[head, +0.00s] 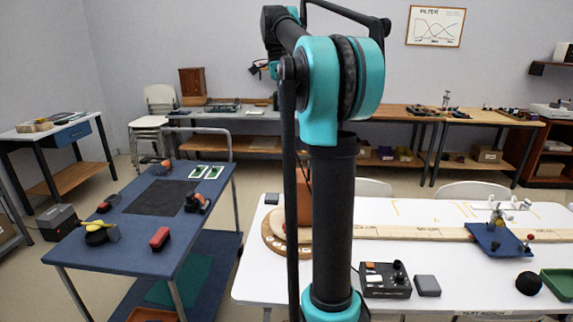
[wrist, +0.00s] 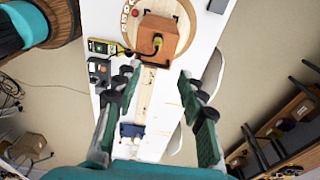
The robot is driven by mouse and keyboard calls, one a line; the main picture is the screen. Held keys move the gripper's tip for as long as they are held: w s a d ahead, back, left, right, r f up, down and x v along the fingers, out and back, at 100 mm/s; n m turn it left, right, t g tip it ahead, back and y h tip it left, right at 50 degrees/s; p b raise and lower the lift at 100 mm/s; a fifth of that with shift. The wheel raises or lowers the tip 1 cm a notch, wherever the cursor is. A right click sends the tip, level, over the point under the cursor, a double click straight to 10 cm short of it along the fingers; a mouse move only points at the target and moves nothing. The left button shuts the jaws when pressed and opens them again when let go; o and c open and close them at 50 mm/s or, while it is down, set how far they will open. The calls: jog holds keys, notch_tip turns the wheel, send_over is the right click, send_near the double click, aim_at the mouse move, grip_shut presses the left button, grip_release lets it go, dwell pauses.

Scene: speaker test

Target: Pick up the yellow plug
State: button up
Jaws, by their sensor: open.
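In the wrist view a small yellow plug (wrist: 157,42) shows on the orange-brown wooden box (wrist: 168,28). The box stands on a round wooden board (wrist: 186,12) on the white table. My gripper (wrist: 159,80) is open and empty. Its two dark green fingers are spread apart, and the plug shows beyond the gap between the tips, apart from them. In the head view my arm hides most of the brown box (head: 303,195), and I cannot make out the plug there.
A yellow meter (wrist: 103,47) and a black control box (wrist: 99,72) lie left of the wooden box. A wooden track (head: 420,232) and a blue tray (head: 497,240) are on the white table (head: 340,312). A blue cart (head: 150,235) carrying several items stands left.

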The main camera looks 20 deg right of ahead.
send_over(292, 158)
jog(key=w, duration=0.2)
notch_tip(292, 158, down, 11)
jog(key=shift+s+d+f, duration=0.1)
jog(key=shift+s+f, duration=0.15)
jog(key=shift+f, duration=0.7)
jog(key=shift+s+f, duration=0.2)
jog(key=shift+f, duration=0.8)
jog(key=shift+s+d+f, duration=0.1)
jog(key=shift+s+f, duration=0.15)
jog(key=shift+f, duration=0.7)
jog(key=shift+c, duration=0.5)
grip_shut()
